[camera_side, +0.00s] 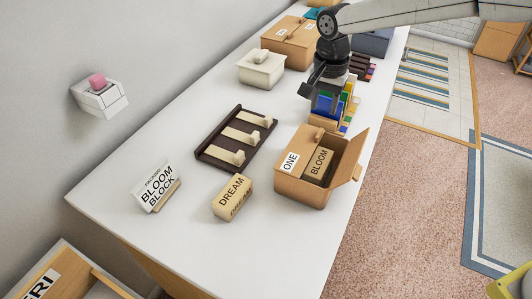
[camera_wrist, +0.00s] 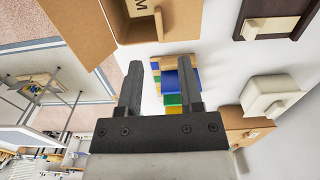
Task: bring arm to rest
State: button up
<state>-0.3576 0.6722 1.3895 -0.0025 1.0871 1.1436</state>
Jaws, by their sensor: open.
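My gripper (camera_side: 323,97) is at the end of my arm, above the white table near a holder of coloured sheets. In the wrist view my gripper (camera_wrist: 162,90) shows two dark fingers spread apart with nothing between them. The coloured sheets (camera_side: 325,105), blue, green and yellow, stand upright behind an open cardboard box, partly hidden by my gripper. They also show beyond the fingers in the wrist view (camera_wrist: 171,82).
The open box (camera_side: 290,190) labelled ONE holds a BLOOM block (camera_side: 318,162). A DREAM block (camera_side: 232,198), a BLOOM BLOCK sign (camera_side: 156,188), a dark rack (camera_side: 236,137) and a lidded cream box (camera_side: 261,69) stand on the table (camera_side: 150,240). The front table area is clear.

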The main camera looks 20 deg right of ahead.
jog(key=shift+d, duration=0.1)
jog(key=s+d+f+n+t, duration=0.2)
jog(key=s+d+n, duration=0.7)
jog(key=s+d, duration=0.9)
jog(key=s+f, duration=0.2)
jog(key=s, duration=0.2)
jog(key=shift+d+f+t, duration=0.2)
jog(key=shift+d+t, duration=0.05)
jog(key=shift+t, duration=0.05)
